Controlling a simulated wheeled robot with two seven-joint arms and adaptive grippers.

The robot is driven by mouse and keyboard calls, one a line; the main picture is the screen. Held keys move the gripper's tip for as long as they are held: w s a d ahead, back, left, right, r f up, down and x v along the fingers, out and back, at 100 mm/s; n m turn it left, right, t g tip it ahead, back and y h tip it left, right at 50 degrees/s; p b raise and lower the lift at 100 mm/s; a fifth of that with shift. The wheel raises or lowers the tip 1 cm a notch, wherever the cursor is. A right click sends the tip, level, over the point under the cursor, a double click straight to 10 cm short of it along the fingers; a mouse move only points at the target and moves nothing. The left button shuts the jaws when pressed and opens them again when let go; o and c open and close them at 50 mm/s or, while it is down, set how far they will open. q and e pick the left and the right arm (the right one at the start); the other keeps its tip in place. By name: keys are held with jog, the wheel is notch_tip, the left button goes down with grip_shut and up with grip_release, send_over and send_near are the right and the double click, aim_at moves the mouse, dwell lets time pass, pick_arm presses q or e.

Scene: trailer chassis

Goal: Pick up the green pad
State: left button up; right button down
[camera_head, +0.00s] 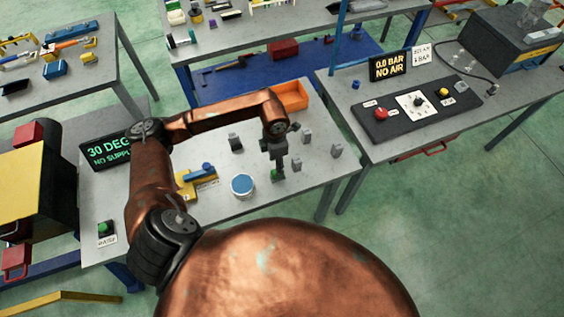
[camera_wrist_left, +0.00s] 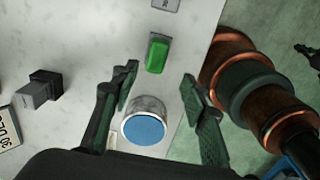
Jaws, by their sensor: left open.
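The green pad (camera_wrist_left: 157,55) is a small upright-looking block on the grey table in the left wrist view. It lies just beyond and between the fingertips of my left gripper (camera_wrist_left: 159,80), with nothing between the fingers at their tips. In the head view a bit of the green pad (camera_head: 275,175) shows at the lower end of my left gripper (camera_head: 278,168), which points down at the table. My left gripper is open. I cannot tell whether a finger touches the pad. My right gripper is not recognisable in either view.
A round can with a blue top (camera_head: 243,185) stands close by the gripper. Several small grey blocks (camera_head: 336,150), an orange bin (camera_head: 291,95) and a yellow fixture with a blue part (camera_head: 199,178) share the table. A second bench (camera_head: 408,137) stands to the right.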

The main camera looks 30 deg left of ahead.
pick_arm(q)
jog(key=shift+w+d+f, duration=0.2)
jog(key=shift+w+f, duration=0.3)
jog(key=shift+w, duration=0.25)
jog(key=f, duration=0.1)
jog(key=f+p, duration=0.1)
jog(key=s+f, duration=0.1)
jog(key=shift+a+f+p, duration=0.25)
jog(key=shift+p, duration=0.1)
jog(key=shift+w+f, duration=0.2)
jog(key=shift+f, duration=0.95)
jog(key=shift+s+f, duration=0.1)
jog(key=shift+f, duration=0.3)
jog(key=c, duration=1.1)
grip_shut()
pick_arm(e)
jog(key=shift+s+a+r, duration=0.1)
jog(key=shift+s+r, duration=0.05)
jog(key=shift+r, duration=0.4)
jog(key=shift+s+a+r, duration=0.1)
jog(key=shift+s+r, duration=0.05)
jog(key=shift+r, duration=0.35)
